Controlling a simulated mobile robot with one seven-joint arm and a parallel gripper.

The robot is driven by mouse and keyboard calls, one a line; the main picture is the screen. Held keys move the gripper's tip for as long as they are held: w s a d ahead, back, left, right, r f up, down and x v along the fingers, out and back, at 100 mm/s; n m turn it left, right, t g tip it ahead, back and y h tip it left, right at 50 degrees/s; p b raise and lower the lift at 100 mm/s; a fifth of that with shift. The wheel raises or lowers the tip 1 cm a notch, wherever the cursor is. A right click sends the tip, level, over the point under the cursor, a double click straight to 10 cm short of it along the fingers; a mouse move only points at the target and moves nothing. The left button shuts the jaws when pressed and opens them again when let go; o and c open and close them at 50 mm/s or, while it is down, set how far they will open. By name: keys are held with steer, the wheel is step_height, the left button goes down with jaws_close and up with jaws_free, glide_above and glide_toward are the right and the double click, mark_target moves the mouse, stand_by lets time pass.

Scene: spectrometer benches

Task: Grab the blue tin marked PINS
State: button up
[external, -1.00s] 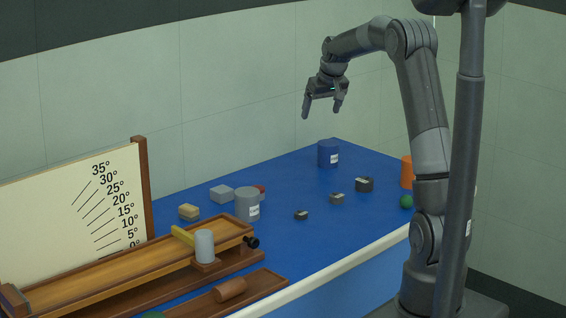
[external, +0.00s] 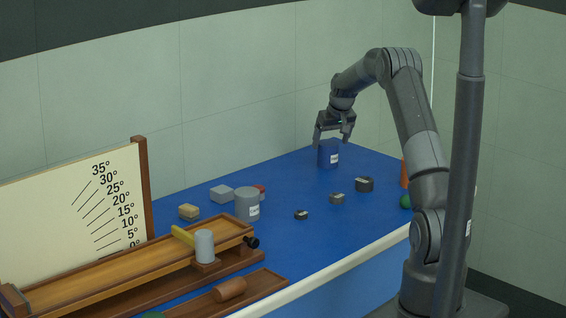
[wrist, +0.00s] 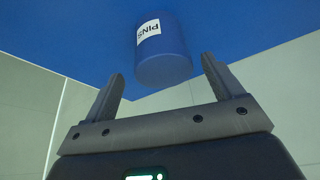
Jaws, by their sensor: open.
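The blue tin (external: 327,157) stands upright near the far corner of the blue table, with a white label on its side. In the wrist view the tin (wrist: 163,58) shows its label reading PINS. My gripper (external: 331,142) is open, with its fingertips at about the height of the tin's top in the external view. In the wrist view the tin lies ahead of the two open fingers (wrist: 158,80), roughly in line with the gap between them. Nothing is between the fingers. I cannot tell whether a finger touches the tin.
The blue table (external: 290,245) also holds a grey tin (external: 247,204), dark weights such as the largest (external: 364,184), an orange object (external: 404,174) and a green ball (external: 406,201). A wooden ramp (external: 120,268) with an angle board (external: 80,225) stands at the left.

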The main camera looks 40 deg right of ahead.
mark_target(329, 143)
steer(key=x, duration=0.5)
steer(key=shift+a, duration=0.25)
steer(key=shift+s, duration=0.1)
steer(key=c, duration=1)
steer(key=shift+c, duration=0.7)
steer(key=shift+r, duration=0.1)
